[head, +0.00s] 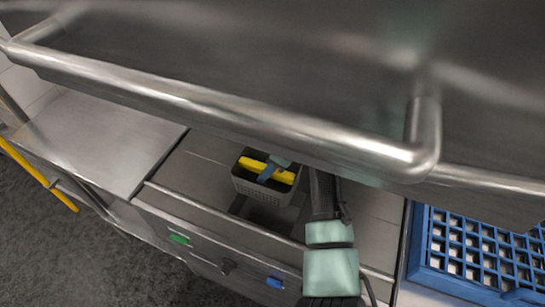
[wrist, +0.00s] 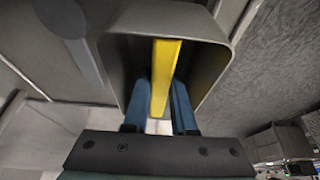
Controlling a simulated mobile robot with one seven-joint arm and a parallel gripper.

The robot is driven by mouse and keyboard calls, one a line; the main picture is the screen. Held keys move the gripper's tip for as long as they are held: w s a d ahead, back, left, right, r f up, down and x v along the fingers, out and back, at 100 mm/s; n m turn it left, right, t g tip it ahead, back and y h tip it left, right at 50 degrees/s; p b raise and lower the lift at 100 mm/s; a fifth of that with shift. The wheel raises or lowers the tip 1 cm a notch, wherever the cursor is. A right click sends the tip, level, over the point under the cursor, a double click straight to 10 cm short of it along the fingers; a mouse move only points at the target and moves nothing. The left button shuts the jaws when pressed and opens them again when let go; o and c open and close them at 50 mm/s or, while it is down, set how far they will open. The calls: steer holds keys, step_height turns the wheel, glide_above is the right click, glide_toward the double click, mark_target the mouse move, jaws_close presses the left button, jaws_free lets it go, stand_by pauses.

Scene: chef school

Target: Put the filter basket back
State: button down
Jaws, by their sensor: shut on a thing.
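The filter basket (head: 262,190) is a small grey perforated box with a yellow handle bar (head: 250,163) across its top. My gripper (head: 268,172) is shut on the yellow handle, with its blue fingers reaching into the top of the basket. The basket looks upright, at the dark square opening (head: 270,216) in the grey metal basin floor. I cannot tell how far it sits above or in the opening. In the wrist view the handle (wrist: 165,75) lies between the two blue fingers of my gripper (wrist: 158,95), and the grey basket wall (wrist: 190,17) surrounds them.
A large steel hood with a thick bar handle (head: 220,110) hangs over the basin, close above my arm. A blue rack (head: 470,245) stands at the right. A bare steel counter (head: 95,140) is at the left. Green (head: 180,239) and blue (head: 275,282) buttons are on the front panel.

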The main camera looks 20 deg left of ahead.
mark_target(292, 183)
steer(key=shift+s+f+b, duration=0.15)
steer(key=shift+f+b, duration=0.5)
steer(key=shift+f, duration=0.1)
step_height(292, 183, down, 14)
steer(key=b, duration=1)
steer(key=c, duration=0.6)
jaws_free()
steer(key=shift+c, duration=0.2)
steer(key=shift+f, duration=0.1)
steer(key=v, duration=1.3)
